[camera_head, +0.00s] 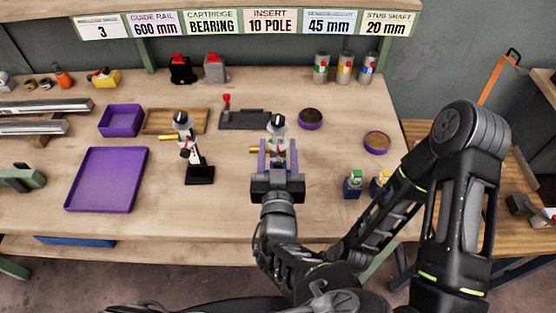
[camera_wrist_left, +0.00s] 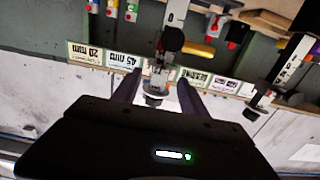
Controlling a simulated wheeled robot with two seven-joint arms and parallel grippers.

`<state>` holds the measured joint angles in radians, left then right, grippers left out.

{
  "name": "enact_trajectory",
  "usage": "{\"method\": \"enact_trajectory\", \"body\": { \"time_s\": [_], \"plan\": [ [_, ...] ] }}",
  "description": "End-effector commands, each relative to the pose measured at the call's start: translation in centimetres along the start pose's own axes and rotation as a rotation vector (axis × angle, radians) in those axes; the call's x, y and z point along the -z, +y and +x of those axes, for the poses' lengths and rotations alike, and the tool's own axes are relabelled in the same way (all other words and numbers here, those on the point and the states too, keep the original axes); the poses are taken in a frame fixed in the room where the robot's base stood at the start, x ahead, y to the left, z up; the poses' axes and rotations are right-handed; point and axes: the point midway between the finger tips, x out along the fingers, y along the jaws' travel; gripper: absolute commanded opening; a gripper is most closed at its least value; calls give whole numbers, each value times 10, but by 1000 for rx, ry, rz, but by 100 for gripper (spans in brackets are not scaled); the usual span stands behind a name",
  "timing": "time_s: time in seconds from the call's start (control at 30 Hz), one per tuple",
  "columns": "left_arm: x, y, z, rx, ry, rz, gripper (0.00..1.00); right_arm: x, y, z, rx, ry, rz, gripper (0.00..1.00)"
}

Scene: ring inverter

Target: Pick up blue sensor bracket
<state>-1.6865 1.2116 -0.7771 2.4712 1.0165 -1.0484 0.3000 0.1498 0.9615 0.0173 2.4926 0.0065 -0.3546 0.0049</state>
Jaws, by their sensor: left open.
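My left gripper (camera_head: 278,150) points away over the middle of the bench, its purple fingers apart. A small upright stand with a grey-white head (camera_head: 278,122) and a yellow handle (camera_head: 255,150) shows between and beyond the fingers; its lower part is hidden. In the left wrist view it shows upside down between the open fingers (camera_wrist_left: 155,92); I cannot tell whether they touch it. A similar stand (camera_head: 200,172) with a black base is to the left. I cannot make out which one is the blue sensor bracket.
A purple tray (camera_head: 103,207) and a purple bin (camera_head: 120,119) are at left. Small blue-based blocks (camera_head: 353,188) are right of the gripper. Round purple dishes (camera_head: 377,150) and several cans (camera_head: 321,68) are at back right. A black arm of mine fills the right foreground.

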Motion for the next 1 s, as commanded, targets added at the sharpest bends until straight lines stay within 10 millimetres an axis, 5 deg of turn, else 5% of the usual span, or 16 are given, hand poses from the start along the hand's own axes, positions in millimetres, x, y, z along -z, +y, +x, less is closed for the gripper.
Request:
{"method": "enact_trajectory", "body": {
  "time_s": [0.2,0.57,1.0],
  "plan": [
    [0,0,20,0,0,0,51,0,0,1,0,1,0,58],
    [0,0,25,0,0,1,51,0,0,1,0,1,0,58],
    [-1,0,72,-1,0,1,51,0,0,0,0,0,0,58]
  ]
}}
